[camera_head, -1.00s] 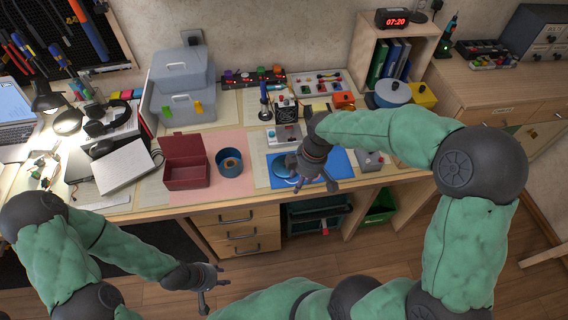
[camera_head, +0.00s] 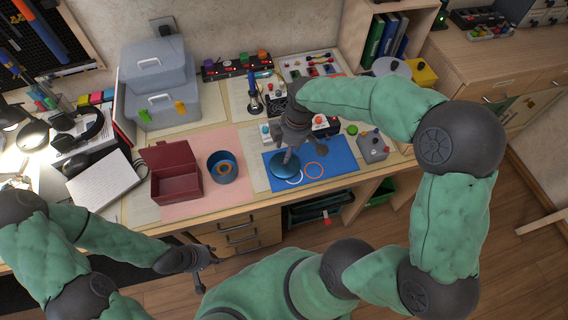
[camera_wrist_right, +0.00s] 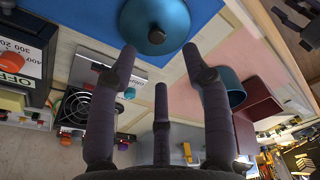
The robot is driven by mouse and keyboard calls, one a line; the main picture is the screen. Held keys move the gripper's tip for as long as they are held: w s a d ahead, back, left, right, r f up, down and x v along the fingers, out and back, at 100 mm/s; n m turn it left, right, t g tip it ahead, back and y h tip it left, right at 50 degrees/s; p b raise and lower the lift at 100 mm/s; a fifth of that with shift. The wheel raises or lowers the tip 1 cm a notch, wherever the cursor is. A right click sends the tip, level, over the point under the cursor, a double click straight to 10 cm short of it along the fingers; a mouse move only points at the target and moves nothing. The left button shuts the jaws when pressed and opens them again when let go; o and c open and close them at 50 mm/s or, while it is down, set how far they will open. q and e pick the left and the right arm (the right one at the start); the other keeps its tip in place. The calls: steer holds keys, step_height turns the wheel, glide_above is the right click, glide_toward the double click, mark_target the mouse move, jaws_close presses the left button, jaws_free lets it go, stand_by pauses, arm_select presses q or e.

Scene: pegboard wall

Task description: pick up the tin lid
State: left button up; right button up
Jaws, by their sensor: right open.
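The tin lid (camera_head: 284,168) is a round blue disc with a knob, lying on the blue mat (camera_head: 342,164). It also shows at the top of the right wrist view (camera_wrist_right: 140,38), knob towards me. My right gripper (camera_head: 289,152) hangs just above the lid at its back side. In the right wrist view its fingers (camera_wrist_right: 160,70) are spread and empty, with the lid beyond their tips. The open blue tin (camera_head: 222,167) stands left of the mat. My left gripper (camera_head: 203,267) is open and empty in front of the desk edge.
An open red box (camera_head: 176,184) stands left of the tin. A grey control box (camera_head: 372,147) stands right of the mat. Pink mat space around the tin is clear.

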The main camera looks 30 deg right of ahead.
steer(key=shift+w+a+f, duration=0.1)
steer(key=shift+w+f, duration=0.05)
steer(key=shift+f, duration=0.8)
steer(key=shift+w+a+f+b, duration=0.15)
steer(key=shift+f+b, duration=0.65)
steer(key=shift+f, duration=0.5)
steer(key=shift+w+f+b, duration=0.1)
steer(key=shift+f+b, duration=0.65)
steer(key=shift+f, duration=0.5)
steer(key=shift+r, duration=0.1)
jaws_close()
